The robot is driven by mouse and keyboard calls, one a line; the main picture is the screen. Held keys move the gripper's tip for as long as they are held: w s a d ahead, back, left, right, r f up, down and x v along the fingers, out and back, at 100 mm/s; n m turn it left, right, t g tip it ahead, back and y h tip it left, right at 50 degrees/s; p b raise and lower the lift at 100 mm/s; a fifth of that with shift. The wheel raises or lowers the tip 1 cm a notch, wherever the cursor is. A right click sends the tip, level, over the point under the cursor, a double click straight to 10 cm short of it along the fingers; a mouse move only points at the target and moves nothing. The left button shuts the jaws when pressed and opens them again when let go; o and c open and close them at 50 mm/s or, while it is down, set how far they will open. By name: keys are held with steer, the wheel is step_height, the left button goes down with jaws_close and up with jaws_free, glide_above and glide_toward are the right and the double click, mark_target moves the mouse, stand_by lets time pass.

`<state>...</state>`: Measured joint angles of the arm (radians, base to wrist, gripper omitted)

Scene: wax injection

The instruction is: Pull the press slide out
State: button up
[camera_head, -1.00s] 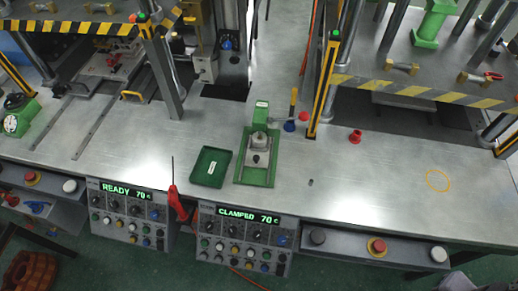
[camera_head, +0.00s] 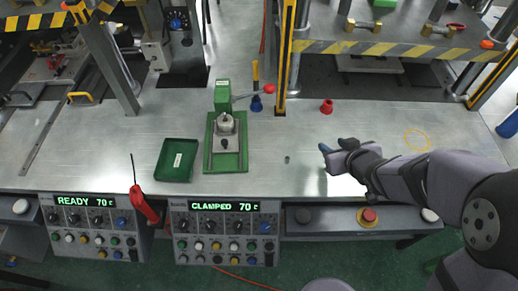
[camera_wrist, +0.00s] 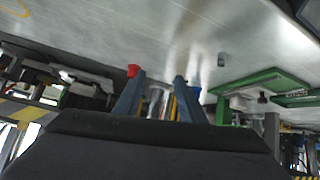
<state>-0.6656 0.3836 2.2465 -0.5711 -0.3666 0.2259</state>
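My gripper (camera_head: 334,146) is over the front right of the steel bench. In the wrist view its two blue fingers (camera_wrist: 158,82) stand apart with nothing held between them. The likely press slide is the grey plate (camera_head: 50,66) with a red part on it, in the left press at the far left of the head view. A yellow handle (camera_head: 79,97) is in front of it, and a rail (camera_head: 42,140) runs toward the bench front. My gripper is far to the right of it. Press posts and a striped guard partly hide the slide.
A green clamp fixture (camera_head: 227,146) and a green tray (camera_head: 177,160) stand mid-bench. A blue funnel (camera_head: 256,104), a red cup (camera_head: 327,106) and a striped post (camera_head: 285,55) are behind. The panels read READY (camera_head: 73,200) and CLAMPED (camera_head: 210,206). The bench front right is mostly clear.

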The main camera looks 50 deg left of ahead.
mark_target(225, 143)
steer(key=s+a+n+g+y, duration=0.1)
steer(key=s+a, duration=0.2)
steer(key=a, duration=0.1)
steer(key=s+a+f+n+g+y+b, duration=0.1)
steer(key=s+a, duration=0.2)
steer(key=a, duration=0.1)
steer(key=s+a+f+n+g+y, duration=0.1)
steer(key=s+a, duration=0.1)
steer(key=a, duration=0.1)
steer(key=shift+s+a+f+n+y+b, duration=0.25)
steer(key=shift+s+a+n+y+b, duration=0.15)
steer(key=s+a+n+g, duration=0.1)
steer(key=s+a, duration=0.1)
steer(key=s, duration=0.1)
steer(key=s+a+g+y, duration=0.1)
steer(key=s+a, duration=0.1)
steer(key=s, duration=0.1)
steer(key=s+a+n+g+y+b, duration=0.1)
steer(key=s+a, duration=0.1)
steer(key=s, duration=0.1)
steer(key=shift+n+g, duration=0.3)
steer(key=shift+p+x, duration=0.8)
steer(key=shift+x, duration=2.75)
steer(key=shift+w, duration=0.1)
steer(key=shift+c, duration=0.6)
jaws_close()
